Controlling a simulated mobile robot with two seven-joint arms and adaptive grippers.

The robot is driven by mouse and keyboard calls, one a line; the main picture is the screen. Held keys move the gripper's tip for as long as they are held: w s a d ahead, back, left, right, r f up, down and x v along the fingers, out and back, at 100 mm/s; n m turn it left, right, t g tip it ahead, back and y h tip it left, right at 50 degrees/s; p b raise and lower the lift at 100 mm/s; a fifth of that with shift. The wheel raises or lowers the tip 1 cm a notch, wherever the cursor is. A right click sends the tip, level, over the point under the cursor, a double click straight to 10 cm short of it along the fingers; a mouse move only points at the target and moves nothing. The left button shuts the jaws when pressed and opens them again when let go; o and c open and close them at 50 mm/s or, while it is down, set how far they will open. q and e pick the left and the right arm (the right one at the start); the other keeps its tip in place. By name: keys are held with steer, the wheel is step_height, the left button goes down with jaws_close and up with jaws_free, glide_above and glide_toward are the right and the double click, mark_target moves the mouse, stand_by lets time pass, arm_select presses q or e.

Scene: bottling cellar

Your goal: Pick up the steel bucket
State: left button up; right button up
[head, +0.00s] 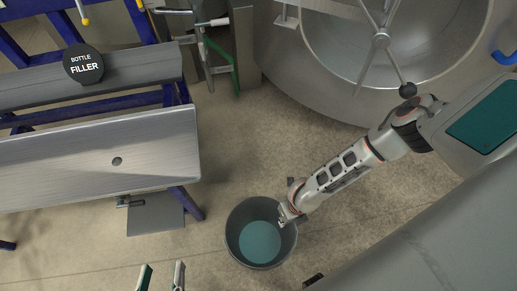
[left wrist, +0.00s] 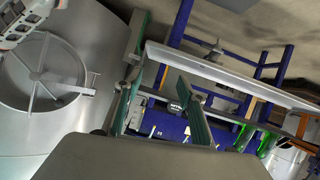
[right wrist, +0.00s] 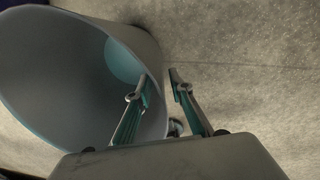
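The steel bucket (head: 255,211) stands upright on the floor at the lower middle of the head view, with a teal surface showing inside. It fills the left of the right wrist view (right wrist: 50,85). My right gripper (head: 284,213) is at the bucket's right rim in the head view. In the right wrist view its fingers (right wrist: 159,78) are apart, one over the bucket's opening and one outside the wall, with the rim between them. Contact with the rim cannot be told. My left gripper (head: 162,270) is open and empty at the bottom edge of the head view, apart from the bucket.
A steel bench (head: 100,165) with blue legs and a bottle filler sign (head: 84,64) stands on the left. A large steel tank (head: 320,80) with a spoked wheel (head: 381,41) is at the back right. Bare floor (head: 270,140) lies between bench and tank.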

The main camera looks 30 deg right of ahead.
steer(key=f, duration=0.1)
steer(key=s+f+b, duration=0.1)
steer(key=f, duration=0.1)
steer(key=shift+a+f, duration=0.15)
steer(key=shift+f, duration=0.35)
steer(key=shift+w+a, duration=0.1)
steer(key=shift+w, duration=0.25)
arm_select(q)
steer(key=d, duration=0.1)
steer(key=n, duration=0.1)
steer(key=s+d+n, duration=0.1)
steer(key=shift+d+f+h, duration=0.3)
steer(key=shift+d+f, duration=0.05)
steer(key=shift+f, duration=0.05)
arm_select(e)
jaws_close()
steer(key=shift+r, duration=0.15)
